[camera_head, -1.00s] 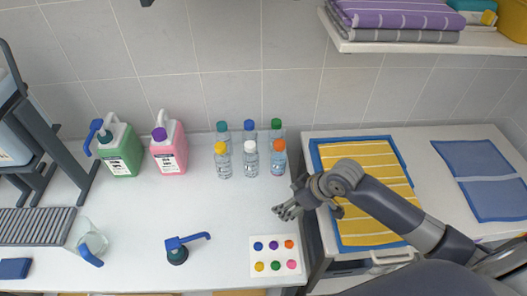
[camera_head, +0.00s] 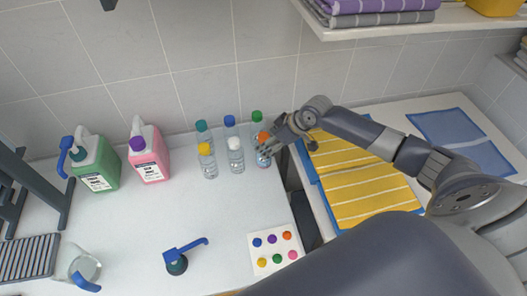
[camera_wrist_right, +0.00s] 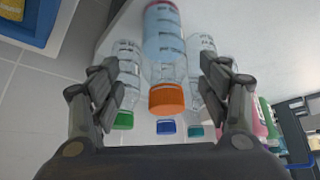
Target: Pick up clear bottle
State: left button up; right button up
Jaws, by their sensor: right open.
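Several clear bottles with coloured caps stand in two rows on the white counter. The front row has a yellow-capped bottle (camera_head: 208,162), a white-capped bottle (camera_head: 236,157) and an orange-capped bottle (camera_head: 263,160). Behind them stand teal-capped (camera_head: 203,132), blue-capped (camera_head: 230,126) and green-capped (camera_head: 256,122) bottles. My right gripper (camera_head: 266,147) is at the orange-capped bottle. In the right wrist view the open fingers (camera_wrist_right: 160,95) lie on either side of this bottle (camera_wrist_right: 166,62), with no clear contact. The green-capped bottle (camera_wrist_right: 128,75) shows behind one finger. My left gripper is out of view.
Green (camera_head: 95,165) and pink (camera_head: 148,155) jugs stand at the left. Yellow (camera_head: 360,205) and blue (camera_head: 452,142) cloths lie at the right.

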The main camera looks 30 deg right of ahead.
jog(key=x, duration=0.1)
jog(key=p+x, duration=0.1)
jog(key=x, duration=0.2)
jog(key=shift+a+f, duration=0.2)
jog(key=shift+a, duration=0.1)
jog(key=shift+f, duration=0.15)
jog(key=shift+c, duration=0.8)
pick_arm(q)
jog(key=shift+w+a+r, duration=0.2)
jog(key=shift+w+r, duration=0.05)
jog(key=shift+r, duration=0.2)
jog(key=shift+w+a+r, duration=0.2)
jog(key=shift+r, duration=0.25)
pick_arm(e)
jog(key=c, duration=0.9)
